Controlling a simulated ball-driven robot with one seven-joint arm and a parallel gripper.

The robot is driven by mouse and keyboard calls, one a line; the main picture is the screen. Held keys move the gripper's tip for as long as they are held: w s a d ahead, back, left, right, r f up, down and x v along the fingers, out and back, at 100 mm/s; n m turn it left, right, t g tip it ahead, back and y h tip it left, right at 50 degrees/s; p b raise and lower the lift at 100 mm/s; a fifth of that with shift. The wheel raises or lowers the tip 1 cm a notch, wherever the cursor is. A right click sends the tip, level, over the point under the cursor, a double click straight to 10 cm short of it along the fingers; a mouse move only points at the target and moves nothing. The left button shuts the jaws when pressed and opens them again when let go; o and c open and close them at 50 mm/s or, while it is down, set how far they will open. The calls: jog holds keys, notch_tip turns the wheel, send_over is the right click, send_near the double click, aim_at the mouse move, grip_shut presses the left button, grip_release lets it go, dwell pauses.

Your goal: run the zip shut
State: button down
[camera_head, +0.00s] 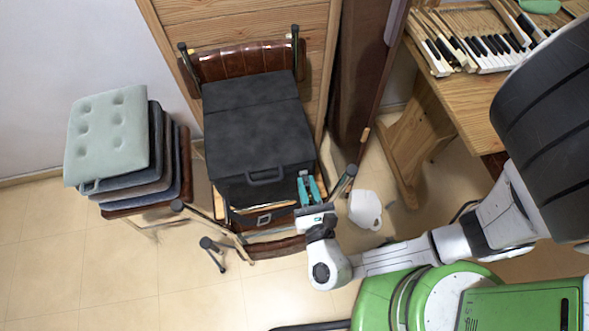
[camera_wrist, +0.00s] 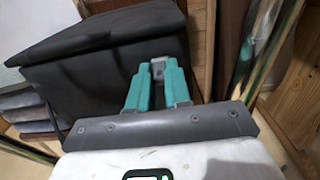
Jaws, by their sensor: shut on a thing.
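A black soft case (camera_head: 253,130) with a front handle (camera_head: 265,177) sits on a chair. It also shows in the wrist view (camera_wrist: 110,70), where its flat lid overhangs the side. My gripper (camera_head: 308,180) is at the case's front right corner, with its teal fingers close together. In the wrist view, my gripper (camera_wrist: 158,74) is shut on a small grey piece, seemingly the zip pull (camera_wrist: 158,66), beside the case's right edge. The fingertips partly hide it. The zip's teeth are too small to make out, so I cannot tell how far it is closed.
The chair has a brown padded back (camera_head: 245,62) and metal legs. A stack of cushions (camera_head: 110,135) stands at left. A white object (camera_head: 365,209) lies on the floor right of my gripper. A wooden bench (camera_head: 465,90) with piano keys (camera_head: 490,48) is at upper right. Floor at lower left is clear.

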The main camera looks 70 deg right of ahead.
jog(key=shift+s+d, duration=0.2)
jog(key=shift+s, duration=0.05)
jog(key=c, duration=1.1)
grip_release()
jog(key=shift+o, duration=0.2)
jog(key=shift+a, duration=0.15)
jog(key=b+v, duration=0.1)
jog(key=v, duration=0.9)
jog(key=shift+s+a+b, duration=0.2)
jog(key=shift+b, duration=0.1)
